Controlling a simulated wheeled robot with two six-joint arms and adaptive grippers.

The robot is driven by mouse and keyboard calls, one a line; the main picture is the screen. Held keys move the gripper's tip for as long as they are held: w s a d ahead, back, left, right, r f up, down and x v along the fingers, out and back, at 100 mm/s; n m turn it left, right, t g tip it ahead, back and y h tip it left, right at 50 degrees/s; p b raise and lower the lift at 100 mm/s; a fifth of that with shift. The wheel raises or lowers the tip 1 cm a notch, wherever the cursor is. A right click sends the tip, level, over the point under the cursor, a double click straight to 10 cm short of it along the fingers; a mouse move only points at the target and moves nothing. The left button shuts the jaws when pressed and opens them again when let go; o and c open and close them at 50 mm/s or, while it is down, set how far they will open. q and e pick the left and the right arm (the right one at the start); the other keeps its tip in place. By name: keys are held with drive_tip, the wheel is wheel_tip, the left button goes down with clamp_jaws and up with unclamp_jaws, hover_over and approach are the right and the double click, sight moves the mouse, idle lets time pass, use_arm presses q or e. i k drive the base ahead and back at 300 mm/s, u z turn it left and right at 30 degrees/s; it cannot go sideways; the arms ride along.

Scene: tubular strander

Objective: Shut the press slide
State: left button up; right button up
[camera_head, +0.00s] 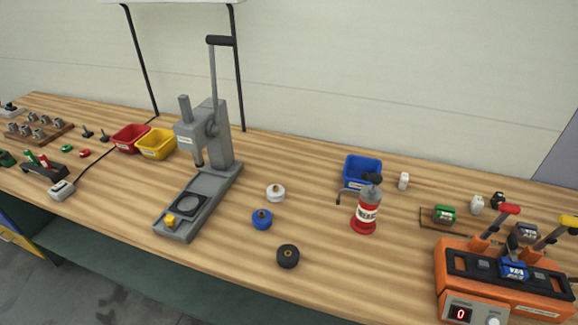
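The grey press (217,135) stands upright on the wooden workbench, left of the middle. Its long lever (213,75) with a dark handle points up. The press slide (182,210) lies on the long base, near its front end. It carries a dark round nest and has a yellow knob (170,221) at its front. Neither of my grippers is in view.
White (275,193), blue (262,220) and black (288,256) round parts stand right of the press. Red (130,138) and yellow (156,144) bins sit to its left.

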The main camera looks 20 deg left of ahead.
sight(189, 206)
drive_tip(key=u, duration=1.35)
